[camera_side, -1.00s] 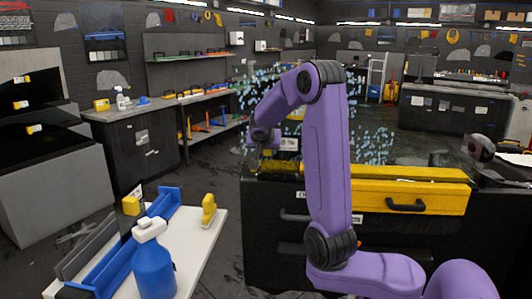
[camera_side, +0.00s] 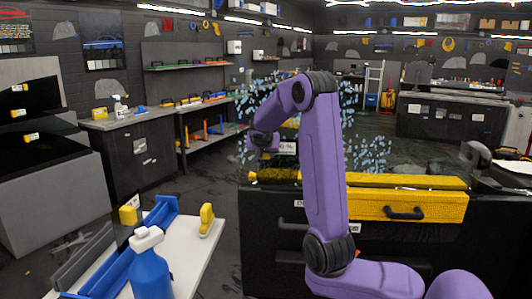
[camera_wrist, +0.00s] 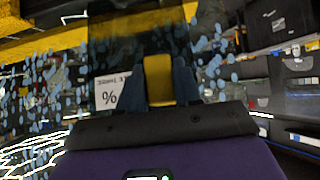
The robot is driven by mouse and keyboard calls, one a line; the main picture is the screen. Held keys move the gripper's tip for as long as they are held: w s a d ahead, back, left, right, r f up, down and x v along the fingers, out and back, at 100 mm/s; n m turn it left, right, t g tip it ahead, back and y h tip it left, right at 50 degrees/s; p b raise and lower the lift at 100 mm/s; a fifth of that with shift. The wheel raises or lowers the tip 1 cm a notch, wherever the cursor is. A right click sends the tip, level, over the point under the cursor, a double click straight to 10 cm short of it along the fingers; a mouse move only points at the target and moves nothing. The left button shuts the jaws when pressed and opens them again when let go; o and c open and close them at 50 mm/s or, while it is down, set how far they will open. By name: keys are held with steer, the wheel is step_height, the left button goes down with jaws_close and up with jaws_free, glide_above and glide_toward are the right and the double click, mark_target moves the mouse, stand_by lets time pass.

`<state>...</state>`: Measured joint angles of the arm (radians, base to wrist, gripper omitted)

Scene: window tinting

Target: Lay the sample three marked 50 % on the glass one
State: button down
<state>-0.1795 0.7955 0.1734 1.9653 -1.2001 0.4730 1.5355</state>
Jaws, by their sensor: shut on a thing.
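My gripper (camera_wrist: 160,82) is shut on a small yellow tab (camera_wrist: 159,70) between its two blue-grey fingers. A white label (camera_wrist: 111,91) with a % sign shows beside the fingers in the wrist view, and a dark see-through sheet (camera_wrist: 125,30) lies beyond them. In the side view the label (camera_side: 287,147) hangs next to my gripper (camera_side: 263,152); its figure is too small to read fully. A clear glass pane (camera_side: 370,152) covered in pale blue drops stands behind my arm. Whether the sheet touches the glass cannot be told.
A black bench with a yellow drawer (camera_side: 408,204) stands below the glass. At the front left, a white table (camera_side: 205,245) carries a blue spray bottle (camera_side: 150,272), a blue rack (camera_side: 112,256) and a yellow block (camera_side: 206,221). Open floor lies between table and left cabinets.

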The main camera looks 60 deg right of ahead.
steer(key=shift+d, duration=0.15)
stand_by(0.4)
steer(key=shift+w+d+r, duration=0.1)
steer(key=shift+w+d, duration=0.15)
steer(key=shift+d, duration=0.2)
steer(key=shift+w+d+r, duration=0.15)
steer(key=shift+w+d, duration=0.05)
steer(key=shift+d, duration=0.35)
stand_by(1.1)
steer(key=shift+c, duration=1)
jaws_free()
steer(key=s+a+f, duration=0.1)
steer(key=s+a, duration=0.2)
steer(key=a, duration=0.5)
steer(key=shift+s+a+f, duration=0.15)
steer(key=shift+f, duration=0.15)
